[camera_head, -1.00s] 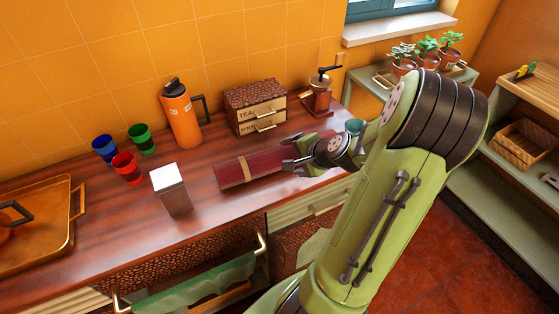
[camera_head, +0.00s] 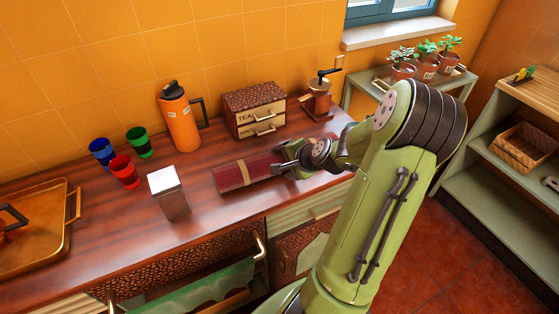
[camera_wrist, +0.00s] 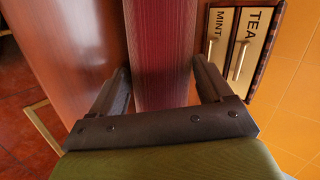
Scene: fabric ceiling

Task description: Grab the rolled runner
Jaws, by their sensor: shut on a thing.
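The rolled runner (camera_head: 233,175) is dark red with a tan band around it and lies on the wooden counter in the head view. In the wrist view, the runner (camera_wrist: 160,50) runs lengthwise between the two dark fingers of my gripper (camera_wrist: 162,85), one on each side. The gripper is shut on it.
A white-topped canister (camera_head: 170,193) stands left of the runner. The tea box (camera_head: 254,110), orange flask (camera_head: 180,118) and coffee grinder (camera_head: 318,98) stand behind it. Red (camera_head: 125,171), blue (camera_head: 102,152) and green (camera_head: 140,142) cups and a tray (camera_head: 35,225) are farther left.

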